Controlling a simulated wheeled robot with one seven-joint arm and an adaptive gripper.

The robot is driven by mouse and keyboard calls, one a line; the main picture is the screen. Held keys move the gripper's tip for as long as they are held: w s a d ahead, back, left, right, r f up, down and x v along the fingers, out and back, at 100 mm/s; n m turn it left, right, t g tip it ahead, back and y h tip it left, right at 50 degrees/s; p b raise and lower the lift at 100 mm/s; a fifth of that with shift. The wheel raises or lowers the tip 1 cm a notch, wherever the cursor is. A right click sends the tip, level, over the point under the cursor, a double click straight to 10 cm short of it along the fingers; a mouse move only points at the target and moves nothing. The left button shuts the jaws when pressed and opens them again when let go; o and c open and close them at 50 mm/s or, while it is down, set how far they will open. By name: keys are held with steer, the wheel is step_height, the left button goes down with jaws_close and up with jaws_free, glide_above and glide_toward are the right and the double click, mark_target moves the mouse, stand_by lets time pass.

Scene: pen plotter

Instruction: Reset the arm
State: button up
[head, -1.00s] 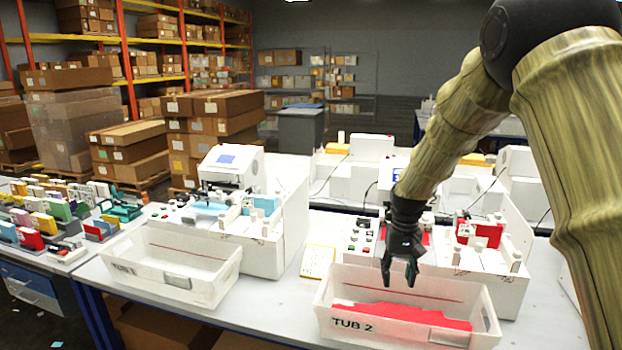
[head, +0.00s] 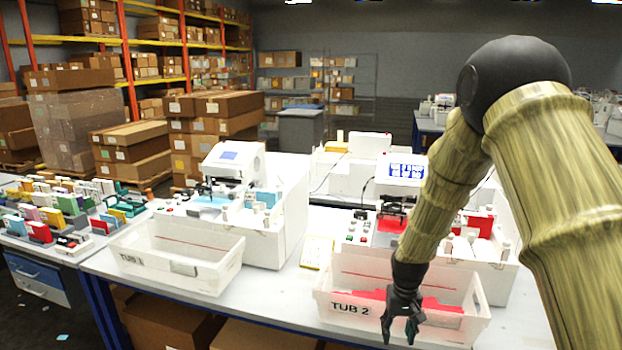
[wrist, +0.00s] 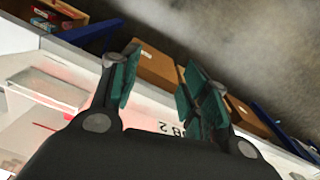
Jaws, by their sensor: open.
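My gripper (head: 402,328) hangs pointing down in front of the near wall of the white tub marked TUB 2 (head: 345,308). Its fingers are apart with nothing between them. In the wrist view my gripper (wrist: 160,85) shows two green-padded fingers spread open, with the tub's lettering (wrist: 172,128) just beyond them. A flat red piece (head: 440,304) lies inside TUB 2, partly hidden by my gripper. My arm comes down from the upper right.
A second white tub (head: 180,258) stands to the left. Two white plotter machines (head: 275,220) (head: 490,262) stand behind the tubs. A side table (head: 25,262) holds several coloured items. Cardboard boxes (head: 165,325) sit under the table.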

steer(key=s+f+b, duration=0.1)
steer(key=s+f, duration=0.9)
steer(key=f, duration=0.4)
steer(key=s+f+b, duration=0.1)
steer(key=s+f, duration=0.4)
steer(key=s, duration=0.5)
steer(key=s+f+b, duration=0.1)
steer(key=s+f, duration=0.4)
steer(key=s, duration=0.6)
steer(key=s+f+b, duration=0.1)
steer(key=s+f, duration=0.4)
steer(key=s, duration=0.5)
steer(key=shift+s+a+f, duration=0.15)
steer(key=shift+f, duration=0.1)
steer(key=shift+s, duration=0.4)
steer(key=shift+c, duration=1.2)
steer(key=shift+a, duration=0.15)
